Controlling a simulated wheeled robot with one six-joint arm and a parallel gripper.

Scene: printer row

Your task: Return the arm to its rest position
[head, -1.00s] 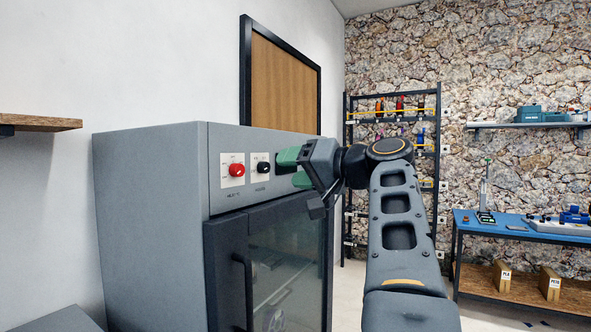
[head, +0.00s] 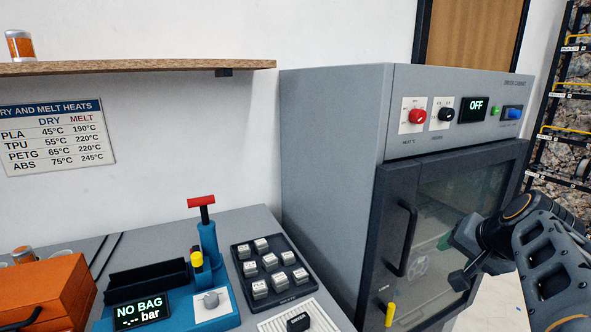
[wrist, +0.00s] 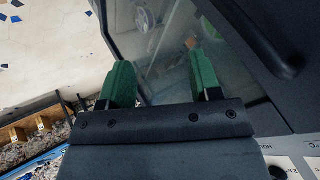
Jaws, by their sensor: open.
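My gripper (wrist: 160,85) has two green fingers, spread apart with nothing between them in the wrist view. In the head view my arm is at the lower right, in front of the grey drying cabinet (head: 330,150). The fingers are mostly hidden behind my wrist there. The cabinet's glass door (head: 455,210) appears shut, and its dark handle (head: 408,238) is left of my wrist. The panel above has a red knob (head: 417,116), a black knob (head: 446,114) and a display (head: 473,109) reading OFF.
A grey bench (head: 250,221) at the left holds a blue sealing device (head: 207,245) showing NO BAG, a black tray (head: 292,292) of small blocks and an orange box (head: 45,295). A wooden shelf (head: 150,67) is above. A spool rack (head: 560,110) stands at the far right.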

